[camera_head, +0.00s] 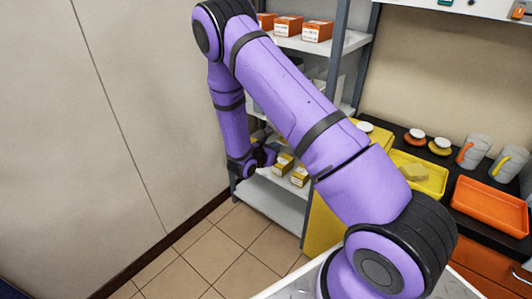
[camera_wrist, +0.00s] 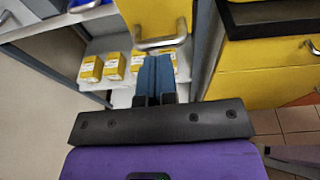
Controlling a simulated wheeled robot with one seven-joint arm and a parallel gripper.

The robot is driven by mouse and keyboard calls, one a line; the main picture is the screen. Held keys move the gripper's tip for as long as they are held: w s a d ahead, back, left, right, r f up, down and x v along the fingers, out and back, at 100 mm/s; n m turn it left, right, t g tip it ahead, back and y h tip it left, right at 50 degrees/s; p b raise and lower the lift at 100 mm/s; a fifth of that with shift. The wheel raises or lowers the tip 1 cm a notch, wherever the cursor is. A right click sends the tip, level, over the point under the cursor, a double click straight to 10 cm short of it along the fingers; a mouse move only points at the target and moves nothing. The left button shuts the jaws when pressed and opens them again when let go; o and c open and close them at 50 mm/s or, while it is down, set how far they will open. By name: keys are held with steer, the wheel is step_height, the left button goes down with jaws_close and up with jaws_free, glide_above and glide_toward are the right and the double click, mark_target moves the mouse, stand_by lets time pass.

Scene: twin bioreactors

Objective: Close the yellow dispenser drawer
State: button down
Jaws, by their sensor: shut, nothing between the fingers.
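In the wrist view, a yellow drawer front (camera_wrist: 155,15) with a metal bar handle (camera_wrist: 161,42) shows at the top, just beyond my fingertips. It looks like the dispenser drawer; how far it stands out cannot be told. My gripper (camera_wrist: 157,60) has its blue fingers pressed together and empty, pointing at the area just below this handle. Whether the fingertips touch it is unclear. In the head view, my gripper (camera_head: 264,157) is by the grey shelf unit, and the drawer front cannot be made out behind my arm.
Several small yellow-and-white boxes (camera_wrist: 113,66) stand on the lower shelf. A grey shelf post (camera_wrist: 203,45) rises right of my fingers. Right of it is a yellow cabinet (camera_wrist: 250,58) under a dark counter. Orange tray (camera_head: 490,205) and yellow tray (camera_head: 425,179) lie on the counter. Tiled floor (camera_head: 230,232) is clear.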

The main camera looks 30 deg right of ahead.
steer(key=shift+x, duration=1.2)
steer(key=shift+d, duration=0.1)
steer(key=x, duration=0.3)
steer(key=r+x, duration=0.1)
steer(key=x, duration=0.3)
steer(key=r+x, duration=0.1)
steer(key=x, duration=0.2)
steer(key=shift+d+r, duration=0.15)
steer(key=shift+d, duration=0.4)
steer(key=shift+w+d+r, duration=0.1)
steer(key=shift+d+r, duration=0.05)
steer(key=shift+d, duration=0.25)
